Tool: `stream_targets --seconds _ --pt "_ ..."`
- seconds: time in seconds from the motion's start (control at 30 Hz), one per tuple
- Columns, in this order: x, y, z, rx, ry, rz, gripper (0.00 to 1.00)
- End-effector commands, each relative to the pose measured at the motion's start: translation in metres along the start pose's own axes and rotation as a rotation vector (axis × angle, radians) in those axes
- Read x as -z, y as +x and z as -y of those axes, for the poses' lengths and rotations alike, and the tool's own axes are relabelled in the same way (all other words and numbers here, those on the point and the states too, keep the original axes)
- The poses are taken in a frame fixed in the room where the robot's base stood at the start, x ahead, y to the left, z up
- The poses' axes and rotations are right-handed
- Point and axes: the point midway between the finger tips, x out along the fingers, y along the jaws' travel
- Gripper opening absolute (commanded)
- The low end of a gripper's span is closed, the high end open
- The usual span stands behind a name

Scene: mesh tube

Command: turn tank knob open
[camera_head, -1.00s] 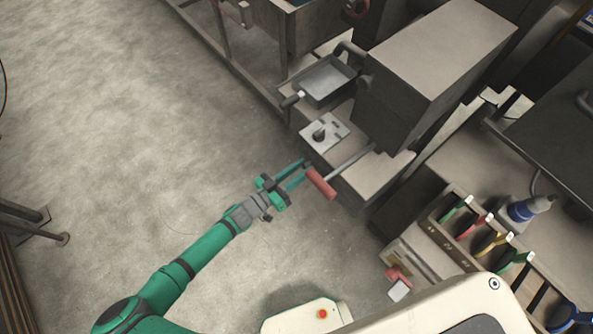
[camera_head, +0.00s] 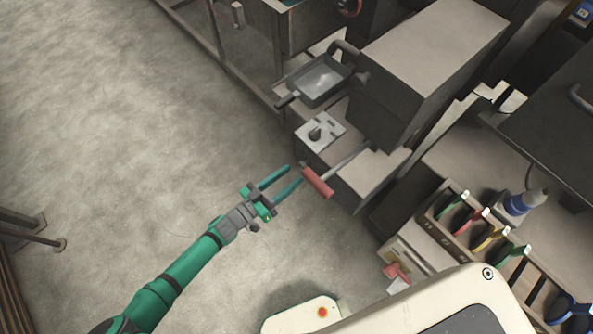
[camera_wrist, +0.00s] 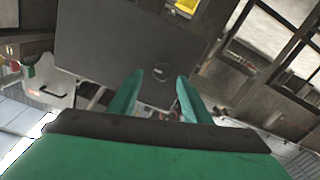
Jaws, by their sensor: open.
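A dark knob (camera_head: 315,132) stands on a pale plate on top of the grey machine base (camera_head: 360,180). A red round knob or wheel (camera_head: 349,6) is at the top edge, on the side of a tank-like box (camera_head: 258,28); it is cut off by the frame. I cannot tell which is the tank knob. My green gripper (camera_head: 293,174) is open with its fingers spread, empty, in front of the machine and close to the red lever handle (camera_head: 317,182). In the wrist view the two fingers (camera_wrist: 158,82) point at a dark flat panel (camera_wrist: 130,45).
A metal tray (camera_head: 320,82) with dark handles sits behind the pale plate. A large grey box (camera_head: 425,45) stands to its right. The red-handled lever sticks out near my fingers. A tool rack (camera_head: 475,235) stands at right.

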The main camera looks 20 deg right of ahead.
Motion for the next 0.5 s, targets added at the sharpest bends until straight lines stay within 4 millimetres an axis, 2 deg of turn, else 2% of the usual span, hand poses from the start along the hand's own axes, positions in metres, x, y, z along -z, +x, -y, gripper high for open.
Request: stream_targets --seconds 0.03,0.2,0.33,0.5 --pt "0.0 -0.012 0.0 0.003 0.0 0.0 0.44" --pt "-0.001 -0.04 -0.002 0.0 -0.002 0.0 0.44" --pt "0.0 -0.054 -0.002 -0.001 -0.001 -0.001 0.44" --pt "-0.001 -0.062 -0.003 -0.002 -0.002 -0.002 0.44"
